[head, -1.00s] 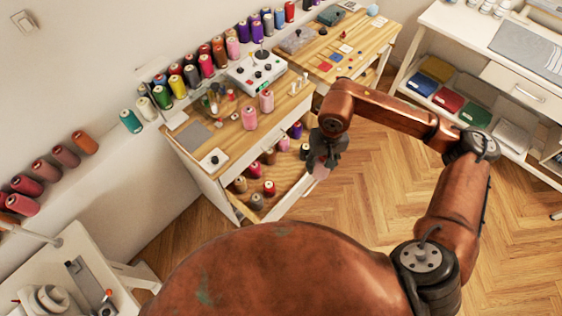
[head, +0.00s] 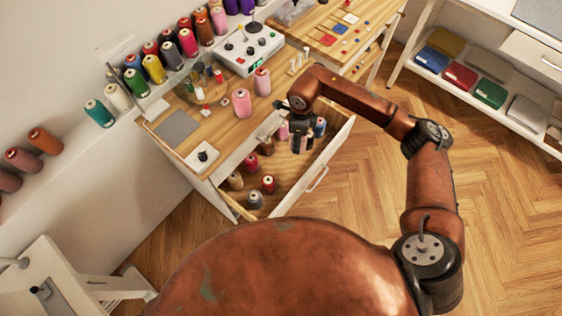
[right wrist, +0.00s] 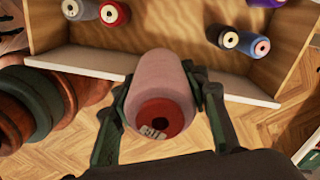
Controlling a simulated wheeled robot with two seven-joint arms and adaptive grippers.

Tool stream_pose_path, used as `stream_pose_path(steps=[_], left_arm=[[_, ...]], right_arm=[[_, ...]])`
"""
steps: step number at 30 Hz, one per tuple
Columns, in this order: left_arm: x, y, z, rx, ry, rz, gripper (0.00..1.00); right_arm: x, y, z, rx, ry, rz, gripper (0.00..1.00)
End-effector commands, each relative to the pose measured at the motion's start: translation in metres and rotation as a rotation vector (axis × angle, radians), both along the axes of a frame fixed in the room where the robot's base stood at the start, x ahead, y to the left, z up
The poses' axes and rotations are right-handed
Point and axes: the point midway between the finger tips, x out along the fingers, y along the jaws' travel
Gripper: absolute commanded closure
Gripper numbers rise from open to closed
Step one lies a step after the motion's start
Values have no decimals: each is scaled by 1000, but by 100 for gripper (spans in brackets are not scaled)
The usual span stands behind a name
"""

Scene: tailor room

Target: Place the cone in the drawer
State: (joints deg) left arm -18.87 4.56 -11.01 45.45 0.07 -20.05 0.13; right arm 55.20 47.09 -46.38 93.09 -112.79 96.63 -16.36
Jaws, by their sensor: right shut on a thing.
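My right gripper (right wrist: 160,108) is shut on a pale pink cone (right wrist: 160,72) with a red end, its fingers on either side. In the head view the gripper (head: 299,135) is over the far right part of the open drawer (head: 240,206); the held cone is hard to tell apart there. In the right wrist view the cone overlaps the drawer's white edge (right wrist: 80,60). A blue cone (head: 320,127) stands near the gripper. My left gripper is not seen.
Pink cones (head: 242,103) and a control box (head: 248,48) stand on the worktop above the drawer. The drawer's handle (head: 318,178) faces the open floor. The drawer's middle shows bare wood. A shelf with coloured folded cloths (head: 460,75) stands at right.

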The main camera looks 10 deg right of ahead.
Motion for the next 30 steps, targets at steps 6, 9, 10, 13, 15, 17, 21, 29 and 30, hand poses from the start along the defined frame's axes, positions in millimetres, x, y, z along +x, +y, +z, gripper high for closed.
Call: stream_pose_path(steps=[6, 9, 10, 13, 15, 17, 21, 29, 30], left_arm=[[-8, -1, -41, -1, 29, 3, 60], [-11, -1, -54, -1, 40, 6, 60], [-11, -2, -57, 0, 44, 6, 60], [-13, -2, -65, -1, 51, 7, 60], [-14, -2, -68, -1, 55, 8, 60], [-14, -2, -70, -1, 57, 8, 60], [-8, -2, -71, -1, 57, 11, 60], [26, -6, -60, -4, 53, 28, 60], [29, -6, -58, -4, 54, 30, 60]], right_arm=[[26, 8, -87, 0, 9, -572, 87], [35, 10, -118, -1, 8, -807, 87], [37, 11, -126, -1, 6, -869, 87], [43, 12, -147, -1, 6, -1044, 87], [46, 13, -157, 0, 3, -1133, 87], [47, 13, -163, 1, 2, -1187, 87], [48, 14, -177, 1, 2, -1247, 87], [48, 14, -221, 0, 3, -1250, 87], [48, 14, -225, 0, 4, -1250, 87]])
